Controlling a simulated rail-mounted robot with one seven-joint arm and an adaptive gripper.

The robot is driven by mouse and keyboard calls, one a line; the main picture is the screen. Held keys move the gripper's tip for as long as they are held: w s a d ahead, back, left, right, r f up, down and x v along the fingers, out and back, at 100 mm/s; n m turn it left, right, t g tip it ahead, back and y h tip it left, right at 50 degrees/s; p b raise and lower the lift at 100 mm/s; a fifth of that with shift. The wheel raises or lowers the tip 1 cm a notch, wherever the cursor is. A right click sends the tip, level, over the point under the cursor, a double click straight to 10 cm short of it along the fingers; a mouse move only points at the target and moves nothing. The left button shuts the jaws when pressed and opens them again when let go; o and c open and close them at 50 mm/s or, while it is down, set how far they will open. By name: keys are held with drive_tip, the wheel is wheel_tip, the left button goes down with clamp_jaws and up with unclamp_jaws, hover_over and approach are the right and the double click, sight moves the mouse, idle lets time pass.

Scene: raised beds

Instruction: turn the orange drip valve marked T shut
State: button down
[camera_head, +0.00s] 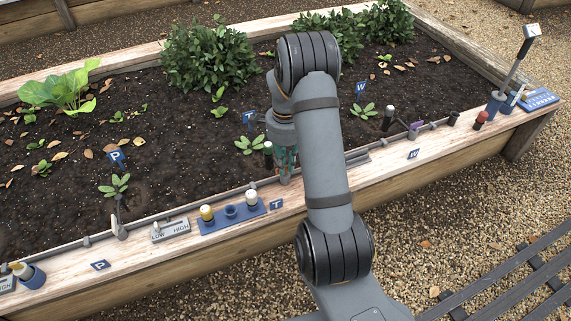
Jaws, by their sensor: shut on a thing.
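My gripper (286,177) points down at the thin grey drip line along the near rim of the raised bed. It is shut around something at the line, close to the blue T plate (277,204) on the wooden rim. The orange drip valve itself cannot be made out; the place between the fingers is hidden by the fingers and my arm. Another blue T sign (249,118) stands in the soil behind, next to a small leafy seedling (250,144). Which way the valve handle points cannot be seen.
A dark green-topped post (268,152) stands close left of my gripper.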

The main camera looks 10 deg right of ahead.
sight(286, 167)
drive_tip(key=c, duration=1.7)
unclamp_jaws()
drive_tip(key=shift+c, duration=0.2)
drive_tip(key=shift+r, duration=0.1)
wheel_tip(286, 167, up, 12)
drive_tip(key=shift+f, duration=0.2)
wheel_tip(286, 167, down, 12)
drive_tip(key=shift+r, duration=0.1)
